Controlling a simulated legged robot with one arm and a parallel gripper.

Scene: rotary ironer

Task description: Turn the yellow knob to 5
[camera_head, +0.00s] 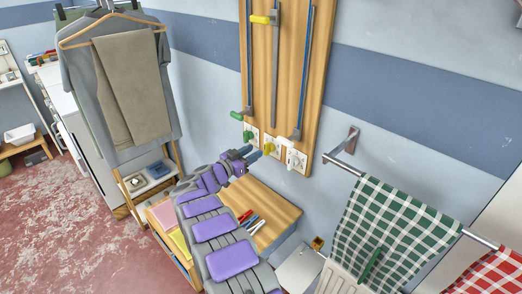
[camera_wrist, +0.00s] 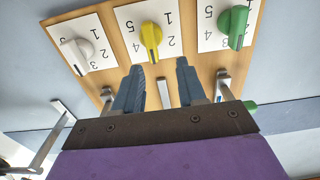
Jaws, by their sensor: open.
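The yellow knob (camera_wrist: 151,40) sits on a white number card, the middle one of three, in the wrist view, which looks upside down. Its dark mark is at the lower end in that picture, between the visible 4 and 2; 5 and 1 show higher up. Any number under that end is hidden. The yellow knob (camera_head: 271,148) also shows in the head view, low on the wooden board. My gripper (camera_wrist: 159,66) is open and empty, with its fingertips just short of the yellow knob and apart from it. It also shows in the head view (camera_head: 254,154).
A green knob (camera_wrist: 235,26) and a white knob (camera_wrist: 86,52) flank it closely on the wooden board (camera_head: 284,60). Vertical rods with coloured handles run above. A wooden table (camera_head: 276,207) with pens stands below. A wall rail with checked towels (camera_head: 388,230) is at right.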

